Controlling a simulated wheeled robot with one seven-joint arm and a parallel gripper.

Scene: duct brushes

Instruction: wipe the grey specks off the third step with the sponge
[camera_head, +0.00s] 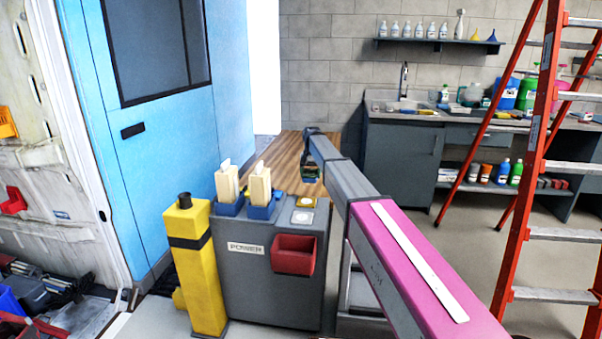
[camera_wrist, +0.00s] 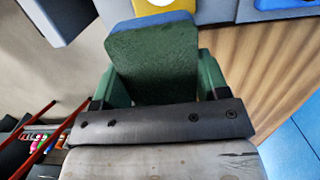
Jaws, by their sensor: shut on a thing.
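My gripper (camera_wrist: 155,85) is shut on the sponge (camera_wrist: 153,58), a block with a dark green face and a blue edge, held between its green fingers. In the head view my gripper (camera_head: 309,168) is at the far end of my arm, above the back of the grey POWER cabinet, near the wooden surface. An orange stepladder (camera_head: 533,150) with grey steps stands at the right, well apart from my gripper. Its third visible step from the bottom (camera_head: 573,166) shows, but I cannot make out grey specks on it.
The grey POWER cabinet (camera_head: 262,285) carries two blue holders with cream blocks and a red bin (camera_head: 295,255). A yellow post (camera_head: 195,265) stands beside it. A workbench (camera_head: 400,155) with bottles is behind the ladder. Grey floor (camera_head: 460,250) is clear between my arm and the ladder.

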